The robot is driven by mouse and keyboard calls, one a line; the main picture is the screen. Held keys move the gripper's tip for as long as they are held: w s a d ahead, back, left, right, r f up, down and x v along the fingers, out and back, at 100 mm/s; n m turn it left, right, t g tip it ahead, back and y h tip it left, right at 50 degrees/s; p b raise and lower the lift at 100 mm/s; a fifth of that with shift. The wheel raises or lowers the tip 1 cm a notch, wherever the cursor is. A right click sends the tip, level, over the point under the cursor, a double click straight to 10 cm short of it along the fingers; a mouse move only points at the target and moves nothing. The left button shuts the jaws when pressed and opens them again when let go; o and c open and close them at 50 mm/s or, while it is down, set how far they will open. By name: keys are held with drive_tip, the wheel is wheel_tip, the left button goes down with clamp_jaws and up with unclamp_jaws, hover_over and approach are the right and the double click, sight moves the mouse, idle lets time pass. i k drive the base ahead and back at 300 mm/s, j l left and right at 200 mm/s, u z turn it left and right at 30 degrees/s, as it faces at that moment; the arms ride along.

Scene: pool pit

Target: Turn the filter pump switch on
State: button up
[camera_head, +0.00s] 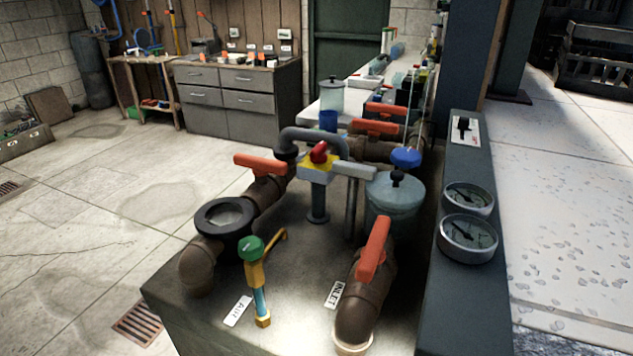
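A white switch plate (466,130) with a black lever or toggle sits on the dark ledge right of the pipework, above two round gauges. Its lettering is too small to read, and I cannot tell whether it is on or off. A red knob (319,152) on a yellow-faced grey box (317,172) stands on a post among the pipes. No label shows which of these two is the filter pump switch. My gripper is not in this view.
Brown pipes with orange valve handles (374,249) crowd the plinth. A green-topped tap (251,249) stands in front. Two gauges (468,238) sit on the ledge. Open floor lies left (90,220); grey drawers (237,95) stand behind.

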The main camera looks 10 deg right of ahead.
sight(318, 156)
drive_tip(key=i+j, duration=0.1)
drive_tip(key=j, duration=0.5)
drive_tip(key=i+j, duration=0.1)
drive_tip(key=j, duration=0.5)
drive_tip(key=i+j, duration=0.1)
drive_tip(key=j, duration=0.45)
drive_tip(key=j+z, duration=0.1)
drive_tip(key=z, duration=0.35)
drive_tip(key=j+z, duration=0.15)
drive_tip(key=z, duration=0.25)
drive_tip(key=j+z, duration=0.1)
drive_tip(key=z, duration=0.35)
drive_tip(key=i+l+z, duration=0.3)
drive_tip(key=i+l, duration=0.5)
